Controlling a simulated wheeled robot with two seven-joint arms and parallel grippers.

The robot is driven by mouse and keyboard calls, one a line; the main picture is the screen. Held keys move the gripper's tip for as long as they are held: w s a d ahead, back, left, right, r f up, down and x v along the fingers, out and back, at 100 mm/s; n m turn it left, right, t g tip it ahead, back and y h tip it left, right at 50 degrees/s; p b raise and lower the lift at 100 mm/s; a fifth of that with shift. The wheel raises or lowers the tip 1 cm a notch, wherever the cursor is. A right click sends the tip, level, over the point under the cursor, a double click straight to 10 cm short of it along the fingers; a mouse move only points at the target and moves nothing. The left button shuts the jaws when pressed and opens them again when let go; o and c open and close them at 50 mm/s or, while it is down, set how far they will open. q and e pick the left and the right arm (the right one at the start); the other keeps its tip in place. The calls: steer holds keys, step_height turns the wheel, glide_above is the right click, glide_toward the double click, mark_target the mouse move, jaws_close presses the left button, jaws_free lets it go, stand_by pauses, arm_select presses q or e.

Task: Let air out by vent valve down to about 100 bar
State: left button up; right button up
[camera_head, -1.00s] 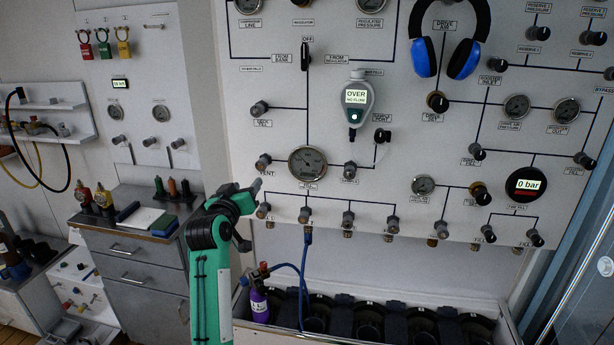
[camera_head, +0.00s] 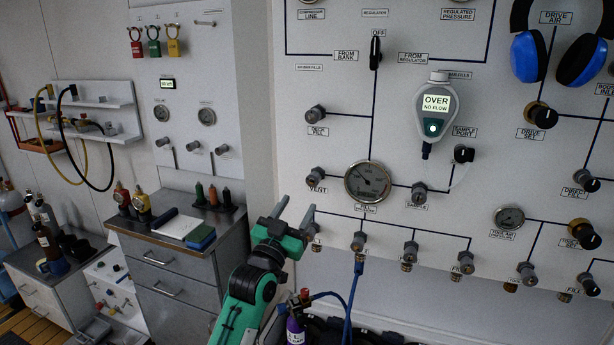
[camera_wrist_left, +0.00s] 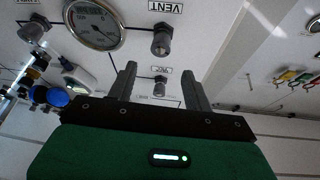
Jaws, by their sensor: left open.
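The vent valve is a small dark grey knob (camera_head: 317,173) on the white panel, above its VENT label. In the left wrist view this knob (camera_wrist_left: 162,42) appears upside down, beyond and roughly between my fingertips. A round pressure gauge (camera_head: 367,182) sits to its right; it also shows in the left wrist view (camera_wrist_left: 93,25). Its reading is too small to tell. My left gripper (camera_head: 294,212) is open and empty, below and slightly left of the vent knob, apart from it. In the left wrist view its two fingers (camera_wrist_left: 158,82) point toward the panel. My right gripper is out of view.
Other knobs stand close by: one above (camera_head: 315,114), one right of the gauge (camera_head: 419,192), and a row of fill valves (camera_head: 358,241) below. A purple bottle (camera_head: 297,328) with a blue hose is under the gripper. A grey drawer cabinet (camera_head: 170,262) stands left.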

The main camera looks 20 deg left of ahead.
mark_target(312, 182)
arm_select(q)
steer(key=p+x, duration=0.1)
steer(key=x, duration=0.3)
steer(key=shift+w, duration=0.1)
steer(key=p+x, duration=0.1)
steer(key=x, duration=0.4)
steer(key=shift+w, duration=0.25)
steer(key=shift+w+r, duration=0.1)
steer(key=shift+w, duration=0.4)
steer(key=shift+r, duration=0.1)
steer(key=c, duration=1)
steer(key=shift+o, duration=0.2)
steer(key=shift+p, duration=0.3)
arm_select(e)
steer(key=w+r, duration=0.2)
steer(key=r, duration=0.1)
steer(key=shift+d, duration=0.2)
arm_select(q)
steer(key=shift+n, duration=0.3)
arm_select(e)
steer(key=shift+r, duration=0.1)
